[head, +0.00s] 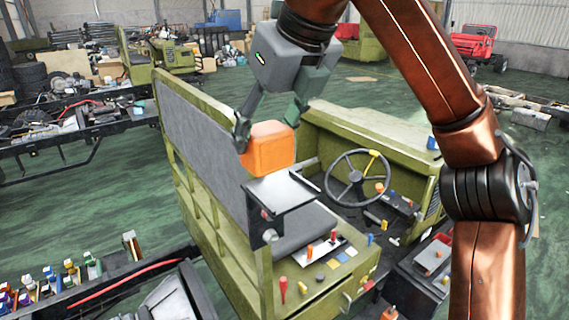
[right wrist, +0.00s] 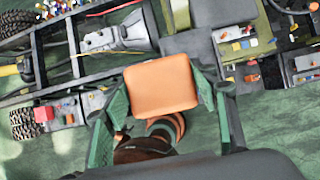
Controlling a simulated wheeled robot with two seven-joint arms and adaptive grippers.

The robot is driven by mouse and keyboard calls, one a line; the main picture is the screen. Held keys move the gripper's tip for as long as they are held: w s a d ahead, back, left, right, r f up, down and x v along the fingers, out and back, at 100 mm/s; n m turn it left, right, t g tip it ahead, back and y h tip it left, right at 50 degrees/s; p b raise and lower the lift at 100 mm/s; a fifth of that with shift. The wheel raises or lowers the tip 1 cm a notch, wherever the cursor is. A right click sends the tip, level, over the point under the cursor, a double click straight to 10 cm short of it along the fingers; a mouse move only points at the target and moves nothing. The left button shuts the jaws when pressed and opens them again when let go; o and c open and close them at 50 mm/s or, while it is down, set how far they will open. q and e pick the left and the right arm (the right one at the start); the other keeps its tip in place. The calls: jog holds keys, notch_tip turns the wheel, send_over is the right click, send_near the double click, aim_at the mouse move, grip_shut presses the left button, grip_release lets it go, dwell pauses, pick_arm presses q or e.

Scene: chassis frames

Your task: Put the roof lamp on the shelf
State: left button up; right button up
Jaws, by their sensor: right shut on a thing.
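The roof lamp is an orange rounded block (head: 268,150), and it also shows in the right wrist view (right wrist: 160,86). My right gripper (head: 267,133) is shut on it, with one finger on each side; the fingers also flank it in the right wrist view. In the head view the shelf looks like a flat grey plate (head: 284,192) by the olive seat-back panel. The lamp shows just behind and above the plate in the picture. I cannot tell whether they touch. My left gripper is not in view.
An olive vehicle cab surrounds the plate, with a tall back panel (head: 205,150), a steering wheel (head: 356,178) and a control panel (head: 325,262) with colored knobs. Chassis frames with loose parts (head: 70,125) stand to the left. Green floor (head: 90,215) is clear between them.

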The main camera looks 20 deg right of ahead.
jog(key=w+d+f, duration=0.1)
jog(key=w+f, duration=0.1)
jog(key=f, duration=0.1)
jog(key=w+d+f+p, duration=0.1)
jog(key=w+f, duration=0.1)
jog(key=f, duration=0.1)
jog(key=w+d+f+p, duration=0.1)
jog(key=w+d+f, duration=0.1)
jog(key=f, duration=0.1)
jog(key=shift+w+f, duration=0.15)
jog(key=shift+f, duration=0.1)
jog(key=shift+d+f, duration=0.1)
jog(key=shift+f, duration=0.15)
jog(key=shift+s, duration=0.35)
jog(key=o, duration=1.1)
jog(key=shift+w+f, duration=0.1)
jog(key=shift+w, duration=0.1)
jog(key=o, duration=0.3)
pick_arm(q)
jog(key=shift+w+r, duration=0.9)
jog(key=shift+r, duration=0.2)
pick_arm(e)
jog(key=shift+o, duration=0.3)
jog(key=shift+s, duration=0.1)
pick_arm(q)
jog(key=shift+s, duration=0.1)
